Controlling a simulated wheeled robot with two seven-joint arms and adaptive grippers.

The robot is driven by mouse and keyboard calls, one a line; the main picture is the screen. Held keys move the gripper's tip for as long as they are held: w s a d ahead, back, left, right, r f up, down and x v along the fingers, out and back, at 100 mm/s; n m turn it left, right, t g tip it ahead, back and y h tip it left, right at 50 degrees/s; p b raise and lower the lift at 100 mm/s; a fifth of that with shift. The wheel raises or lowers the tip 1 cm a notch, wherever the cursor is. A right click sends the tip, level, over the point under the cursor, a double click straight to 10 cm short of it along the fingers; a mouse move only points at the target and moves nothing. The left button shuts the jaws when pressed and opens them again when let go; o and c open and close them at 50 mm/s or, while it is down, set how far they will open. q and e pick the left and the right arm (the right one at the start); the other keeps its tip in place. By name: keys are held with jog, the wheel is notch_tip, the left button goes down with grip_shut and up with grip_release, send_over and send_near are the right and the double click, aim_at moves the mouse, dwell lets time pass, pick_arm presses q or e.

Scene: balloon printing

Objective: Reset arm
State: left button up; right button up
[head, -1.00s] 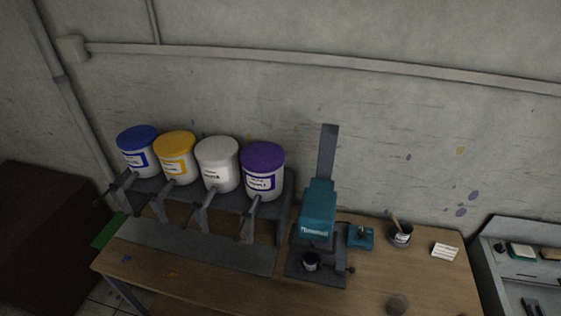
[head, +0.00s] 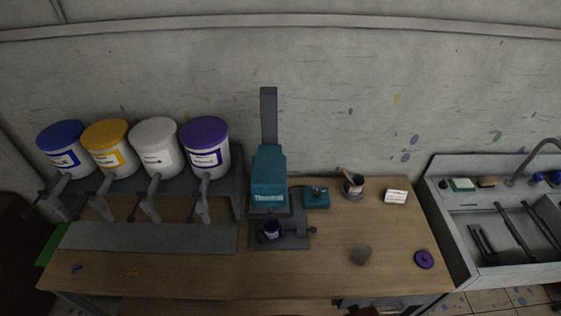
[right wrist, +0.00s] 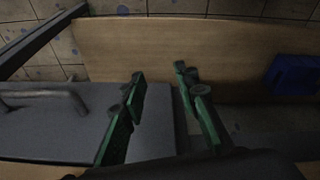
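My right gripper (right wrist: 158,82) shows in the right wrist view. Its green-padded fingers are apart, with nothing between them. They stand over a grey surface and the wooden table (right wrist: 190,50). My left gripper is not in view. In the head view the teal printing press (head: 268,180) stands on the wooden table (head: 200,275). A small purple-and-white cup (head: 271,230) sits on its base, under the head.
Blue (head: 62,148), yellow (head: 110,143), white (head: 156,146) and purple (head: 205,147) paint tubs stand on a rack at left. A sink (head: 490,230) stands beyond.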

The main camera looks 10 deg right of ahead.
notch_tip(320, 180, down, 14)
jog(key=s+b, duration=0.3)
jog(key=s+f+g+b, duration=0.1)
jog(key=s+f+b, duration=0.2)
jog(key=s+f, duration=0.7)
jog(key=s+f+g+b, duration=0.1)
jog(key=s+f+b, duration=0.2)
jog(key=s+f, duration=0.7)
notch_tip(320, 180, down, 6)
jog(key=shift+a+r+n, duration=0.25)
jog(key=shift+a+n, duration=0.05)
jog(key=shift+n, duration=0.1)
